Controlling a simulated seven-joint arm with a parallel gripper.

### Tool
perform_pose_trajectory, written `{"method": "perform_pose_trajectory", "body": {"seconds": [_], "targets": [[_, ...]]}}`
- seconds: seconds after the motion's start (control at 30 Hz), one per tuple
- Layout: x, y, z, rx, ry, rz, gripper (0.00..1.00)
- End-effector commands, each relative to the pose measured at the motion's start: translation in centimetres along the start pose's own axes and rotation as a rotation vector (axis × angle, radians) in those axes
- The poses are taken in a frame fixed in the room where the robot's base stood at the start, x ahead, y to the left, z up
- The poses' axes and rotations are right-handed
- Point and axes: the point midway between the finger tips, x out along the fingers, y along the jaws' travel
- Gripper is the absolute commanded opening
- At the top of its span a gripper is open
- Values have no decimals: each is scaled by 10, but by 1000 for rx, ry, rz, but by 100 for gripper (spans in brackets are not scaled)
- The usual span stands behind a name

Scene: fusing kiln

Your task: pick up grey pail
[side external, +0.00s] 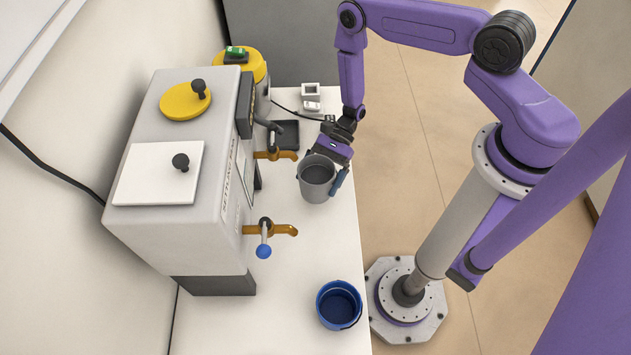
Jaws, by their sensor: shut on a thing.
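The grey pail (317,187) is an open-topped bucket with a dark inside, near the right edge of the white counter in the side external view. My gripper (332,158) is at the pail's upper right rim and is shut on it. A blue finger-like part (339,181) shows along the pail's right side. The exact contact at the rim is partly hidden by the gripper. The pail looks nearly upright; I cannot tell whether its base touches the counter.
A grey machine (180,225) with brass taps (272,230) stands left of the pail. A blue pail (339,305) sits at the counter's front. A black tray (285,134) and a small white item (311,92) lie behind. Bare counter (310,250) lies between the pails.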

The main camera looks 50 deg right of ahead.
Motion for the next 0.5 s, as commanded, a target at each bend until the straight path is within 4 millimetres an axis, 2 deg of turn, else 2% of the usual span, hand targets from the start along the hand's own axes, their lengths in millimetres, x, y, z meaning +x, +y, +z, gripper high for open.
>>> {"method": "perform_pose_trajectory", "body": {"seconds": [0.33,0.5], "targets": [[-29,40,41,2,-2,-2,31],[-40,73,51,6,-3,-3,31]]}}
